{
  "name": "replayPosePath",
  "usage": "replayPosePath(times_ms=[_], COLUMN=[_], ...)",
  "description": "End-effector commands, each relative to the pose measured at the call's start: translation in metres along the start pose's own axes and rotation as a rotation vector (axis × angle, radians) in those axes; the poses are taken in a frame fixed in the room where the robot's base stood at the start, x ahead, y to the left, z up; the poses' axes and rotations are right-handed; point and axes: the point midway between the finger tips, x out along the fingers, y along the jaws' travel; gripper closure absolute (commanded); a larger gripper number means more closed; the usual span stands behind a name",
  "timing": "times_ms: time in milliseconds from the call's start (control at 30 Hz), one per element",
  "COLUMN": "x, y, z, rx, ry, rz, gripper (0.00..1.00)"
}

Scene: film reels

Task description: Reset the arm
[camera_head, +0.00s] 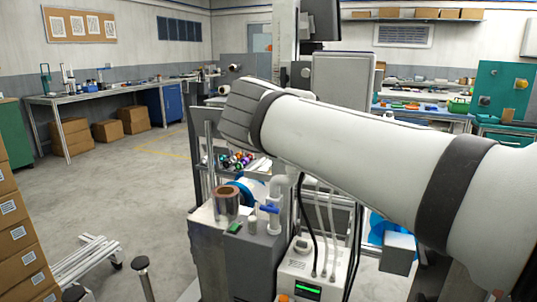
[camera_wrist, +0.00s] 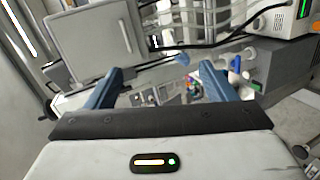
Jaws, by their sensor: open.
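My gripper (camera_wrist: 164,76) shows in the wrist view as two blue fingers set wide apart. It is open, and I see nothing held between the fingers. In the head view my white arm (camera_head: 350,150) stretches from the lower right to the middle, above the machinery. Its grey-capped bend (camera_head: 243,113) is near the picture's centre, and the gripper itself cannot be made out there. Beyond the fingers, the wrist view shows a grey panel (camera_wrist: 88,40) and machine parts, seen tilted.
Below my arm stand a copper-coloured cylinder (camera_head: 228,205), a grey box (camera_head: 253,262) with pipes and a white unit (camera_head: 308,272) with a green display. Stacked cartons (camera_head: 20,240) and metal bars (camera_head: 82,262) are at left. The floor (camera_head: 120,195) at mid-left is mostly clear.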

Motion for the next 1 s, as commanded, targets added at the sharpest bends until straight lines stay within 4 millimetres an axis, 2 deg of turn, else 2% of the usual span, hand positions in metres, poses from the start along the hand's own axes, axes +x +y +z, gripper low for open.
replayPosePath(times_ms=[67,267,367,500,600,733,1000], x=[0.003,0.006,-0.003,-0.027,-0.046,-0.065,-0.076], y=[0.000,-0.037,-0.059,-0.087,-0.103,-0.118,-0.132], z=[0.016,0.073,0.101,0.132,0.147,0.157,0.162], rx=[0.034,0.209,0.338,0.550,0.703,0.863,0.978], ry=[-0.034,-0.157,-0.232,-0.342,-0.415,-0.486,-0.532], rz=[-0.078,-0.361,-0.508,-0.691,-0.793,-0.881,-0.932], gripper=[0.23,0.23,0.23,0.23,0.23,0.23,0.23])
